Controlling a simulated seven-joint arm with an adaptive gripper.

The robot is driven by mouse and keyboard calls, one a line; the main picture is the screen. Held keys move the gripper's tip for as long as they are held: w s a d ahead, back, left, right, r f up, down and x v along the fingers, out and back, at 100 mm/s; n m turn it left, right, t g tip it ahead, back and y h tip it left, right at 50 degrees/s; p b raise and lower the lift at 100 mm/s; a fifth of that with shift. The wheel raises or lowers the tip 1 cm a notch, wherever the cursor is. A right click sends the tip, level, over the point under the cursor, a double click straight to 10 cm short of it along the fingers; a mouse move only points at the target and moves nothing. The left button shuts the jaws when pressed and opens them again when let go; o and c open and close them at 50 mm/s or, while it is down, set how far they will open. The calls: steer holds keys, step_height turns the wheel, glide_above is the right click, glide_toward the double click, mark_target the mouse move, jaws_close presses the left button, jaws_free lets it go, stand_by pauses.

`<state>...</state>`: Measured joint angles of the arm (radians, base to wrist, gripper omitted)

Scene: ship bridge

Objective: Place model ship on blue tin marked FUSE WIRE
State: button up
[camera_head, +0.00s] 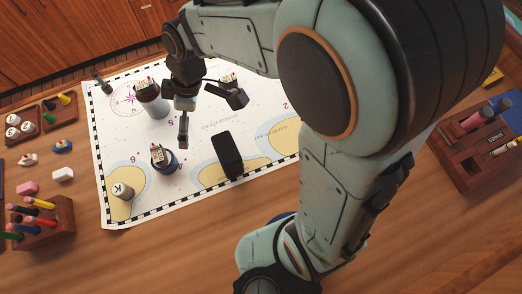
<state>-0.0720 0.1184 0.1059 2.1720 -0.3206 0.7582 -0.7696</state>
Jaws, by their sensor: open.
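Two small boat-like shapes lie on the wood left of the chart: one blue and white (62,147), one pale with a brownish part (28,159). I cannot tell for sure which is the model ship. My gripper (211,114) hangs over the chart, up and right of the blue tin. Its two fingers are spread wide, with nothing seen between them.
Pen block (45,222), pink eraser (27,188) and white block (63,175) stand left. A wooden organiser (460,165) is at right. Front wood is clear.

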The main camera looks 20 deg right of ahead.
steer(key=s+d+r+m+h, duration=0.1)
steer(key=s+d+r+m, duration=0.1)
steer(key=s+d+m, duration=0.3)
steer(key=s+d+r+m+h, duration=0.1)
steer(key=s+d+r+m, duration=0.1)
steer(key=s+d+m, duration=0.2)
steer(key=s+m, duration=0.3)
steer(key=s, duration=0.3)
steer(key=shift+s+d, duration=0.3)
steer(key=shift+d, duration=0.1)
